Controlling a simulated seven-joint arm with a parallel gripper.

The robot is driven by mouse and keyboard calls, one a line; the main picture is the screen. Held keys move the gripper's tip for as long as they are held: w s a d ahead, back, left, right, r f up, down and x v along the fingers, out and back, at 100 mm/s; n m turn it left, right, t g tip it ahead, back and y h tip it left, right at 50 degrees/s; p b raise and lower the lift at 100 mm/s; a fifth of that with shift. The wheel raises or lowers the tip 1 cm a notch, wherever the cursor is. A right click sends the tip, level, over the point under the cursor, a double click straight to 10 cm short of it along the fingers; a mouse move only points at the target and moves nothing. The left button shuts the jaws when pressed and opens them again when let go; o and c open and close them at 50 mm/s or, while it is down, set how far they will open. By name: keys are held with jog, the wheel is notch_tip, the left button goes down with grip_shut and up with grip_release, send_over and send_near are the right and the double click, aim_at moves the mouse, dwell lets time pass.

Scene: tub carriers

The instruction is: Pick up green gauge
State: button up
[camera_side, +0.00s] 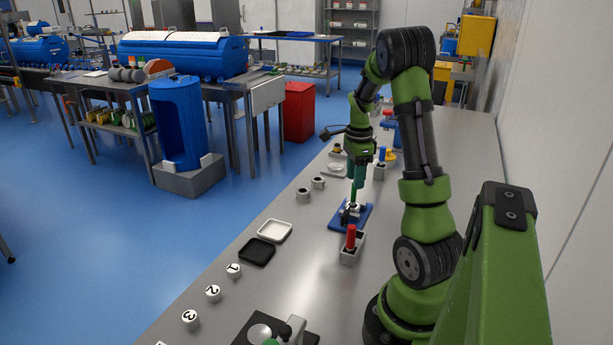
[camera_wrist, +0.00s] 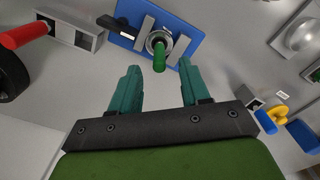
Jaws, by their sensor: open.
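The green gauge (camera_wrist: 160,54) stands in a round metal ring (camera_wrist: 157,40) on a blue plate (camera_wrist: 124,32) in the wrist view. In the side view the green gauge (camera_side: 353,195) shows as a thin green pin above the blue plate (camera_side: 340,219), just below my gripper. My gripper (camera_wrist: 159,67) is open, with its two teal fingers apart. The gauge's near end appears between the fingertips, with a gap on each side. I cannot tell how far the fingers are above it. The side view shows my gripper (camera_side: 355,181) over the plate, pointing down.
A blue gauge (camera_side: 381,155) and a yellow ring (camera_side: 390,156) are behind. A black tray (camera_side: 257,252) and a white tray (camera_side: 275,230) lie to the left. Bare bench lies between.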

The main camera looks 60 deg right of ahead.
aim_at(354, 191)
jog(key=shift+f, duration=2.8)
jog(key=shift+c, duration=0.3)
grip_shut()
